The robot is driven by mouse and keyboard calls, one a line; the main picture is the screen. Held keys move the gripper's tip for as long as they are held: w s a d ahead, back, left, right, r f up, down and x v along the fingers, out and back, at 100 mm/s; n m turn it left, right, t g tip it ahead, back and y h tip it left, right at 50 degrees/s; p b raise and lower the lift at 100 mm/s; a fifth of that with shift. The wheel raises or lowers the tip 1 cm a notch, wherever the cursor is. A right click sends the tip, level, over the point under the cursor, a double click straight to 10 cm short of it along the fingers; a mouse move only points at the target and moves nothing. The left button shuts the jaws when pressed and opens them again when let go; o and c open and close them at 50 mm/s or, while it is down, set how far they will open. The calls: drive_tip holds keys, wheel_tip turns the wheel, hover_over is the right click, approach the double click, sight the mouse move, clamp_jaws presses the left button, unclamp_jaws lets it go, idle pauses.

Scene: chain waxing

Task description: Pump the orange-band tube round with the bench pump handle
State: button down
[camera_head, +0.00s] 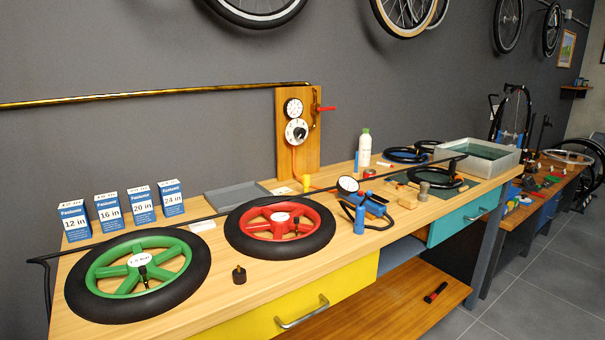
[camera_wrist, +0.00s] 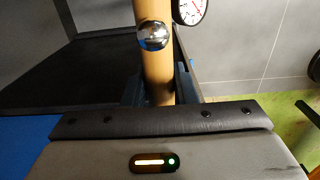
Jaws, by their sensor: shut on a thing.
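In the wrist view my gripper (camera_wrist: 158,92) is shut on a tan upright cylinder (camera_wrist: 157,70), which looks like a handle; a chrome ball (camera_wrist: 152,36) shows against it. Part of a white dial gauge (camera_wrist: 190,9) is at the top. I do not see my gripper in the head view. There, a blue pump (camera_head: 372,203) with a round gauge (camera_head: 347,185) sits on the bench. Black tubes lie farther right, one near the tray (camera_head: 436,185) and one behind it (camera_head: 403,161). I cannot make out which has an orange band.
The wooden bench (camera_head: 215,270) carries a green-hubbed wheel (camera_head: 90,292), a red-hubbed wheel (camera_head: 262,250), several blue boxes (camera_head: 108,210) and a water tray (camera_head: 508,166). A board with dials (camera_head: 283,135) stands behind. A long thin dark line crosses the bench.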

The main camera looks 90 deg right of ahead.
wheel_tip(320, 180, up, 30)
drive_tip(key=p, duration=1.9)
drive_tip(key=shift+r, duration=0.15)
wheel_tip(320, 180, down, 36)
drive_tip(key=b, duration=2.4)
drive_tip(key=shift+d+r, duration=0.1)
drive_tip(key=shift+r, duration=0.1)
